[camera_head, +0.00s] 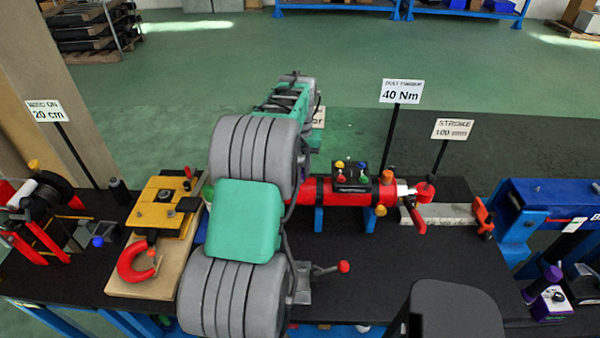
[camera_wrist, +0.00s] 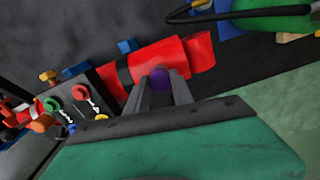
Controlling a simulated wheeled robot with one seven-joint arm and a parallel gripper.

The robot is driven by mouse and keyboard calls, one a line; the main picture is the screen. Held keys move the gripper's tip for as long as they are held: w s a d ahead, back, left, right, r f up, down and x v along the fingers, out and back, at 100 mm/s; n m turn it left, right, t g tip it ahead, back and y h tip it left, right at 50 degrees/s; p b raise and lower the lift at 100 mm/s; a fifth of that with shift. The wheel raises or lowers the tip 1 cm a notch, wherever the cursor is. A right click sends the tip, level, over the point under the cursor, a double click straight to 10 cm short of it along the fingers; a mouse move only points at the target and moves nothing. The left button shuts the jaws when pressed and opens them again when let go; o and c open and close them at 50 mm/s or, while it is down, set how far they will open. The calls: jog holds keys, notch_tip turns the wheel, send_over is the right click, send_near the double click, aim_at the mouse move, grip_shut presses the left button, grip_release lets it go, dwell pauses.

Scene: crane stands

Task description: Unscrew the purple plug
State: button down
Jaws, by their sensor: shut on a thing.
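The purple plug (camera_wrist: 159,75) sits against the side of a red cylinder (camera_wrist: 188,55) in the wrist view. My gripper (camera_wrist: 161,88) is shut on the plug, with one finger on each side of it. The plug's lower part is hidden by the fingers. The plug and my fingertips are hidden behind my arm there.
A black block with coloured caps (camera_head: 351,178) is on the cylinder. A yellow unit with a red hook (camera_head: 135,262) stands left. A blue stand (camera_head: 545,208) is at right. Sign posts rise behind, including the 40 Nm sign (camera_head: 401,92). A red-knobbed lever (camera_head: 343,267) stands in front.

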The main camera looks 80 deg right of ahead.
jog(key=shift+r, duration=0.15)
jog(key=n, duration=0.4)
jog(key=shift+r+n+p, duration=0.1)
jog(key=shift+n+p, duration=0.2)
jog(key=shift+p, duration=0.05)
jog(key=shift+d+n, duration=0.1)
jog(key=shift+n, duration=0.2)
jog(key=n, duration=0.5)
jog(key=n+p, duration=0.1)
jog(key=n, duration=0.4)
